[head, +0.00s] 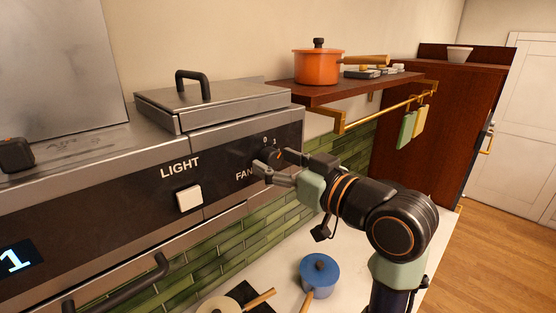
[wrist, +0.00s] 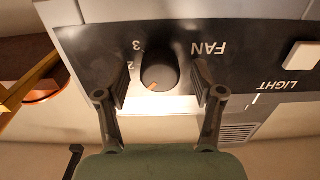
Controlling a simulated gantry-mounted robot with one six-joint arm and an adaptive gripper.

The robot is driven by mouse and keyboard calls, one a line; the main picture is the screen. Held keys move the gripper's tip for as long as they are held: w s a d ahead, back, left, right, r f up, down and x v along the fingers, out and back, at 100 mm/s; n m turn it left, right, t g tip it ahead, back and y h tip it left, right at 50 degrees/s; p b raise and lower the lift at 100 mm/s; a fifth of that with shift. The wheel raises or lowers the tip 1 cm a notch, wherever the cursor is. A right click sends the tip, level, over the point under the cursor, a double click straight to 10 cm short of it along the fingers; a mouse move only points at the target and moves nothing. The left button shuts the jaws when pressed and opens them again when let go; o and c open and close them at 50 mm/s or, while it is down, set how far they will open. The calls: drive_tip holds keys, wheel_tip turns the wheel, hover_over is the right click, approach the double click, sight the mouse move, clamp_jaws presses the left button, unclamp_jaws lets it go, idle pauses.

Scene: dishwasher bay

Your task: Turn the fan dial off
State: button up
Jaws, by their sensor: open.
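The fan dial (head: 271,155) is a dark round knob on the black hood panel, right of the FAN label. In the wrist view the dial (wrist: 159,68) appears upside down with the panel, and its orange mark points down and slightly left. The numbers 2 and 3 show beside it there; 0 and 1 show above it in the head view. I cannot tell exactly which number the mark meets. My gripper (head: 268,163) is open at the dial. In the wrist view its fingers (wrist: 160,80) stand on either side of the knob, with gaps visible.
A white LIGHT button (head: 189,198) is left of the dial. A wooden shelf (head: 325,94) with an orange pot (head: 318,67) and a brass rail (head: 385,112) juts out to the right. A blue pot (head: 320,273) is on the counter below.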

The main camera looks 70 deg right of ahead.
drive_tip(key=c, duration=1.1)
drive_tip(key=shift+c, duration=0.2)
drive_tip(key=shift+n, duration=0.3)
drive_tip(key=n+b, duration=0.2)
drive_tip(key=n, duration=0.2)
drive_tip(key=shift+f+b, duration=0.1)
drive_tip(key=shift+b, duration=0.3)
drive_tip(key=shift+n+b, duration=0.85)
drive_tip(key=shift+n, duration=1.25)
drive_tip(key=o, duration=1.1)
drive_tip(key=shift+o, duration=0.2)
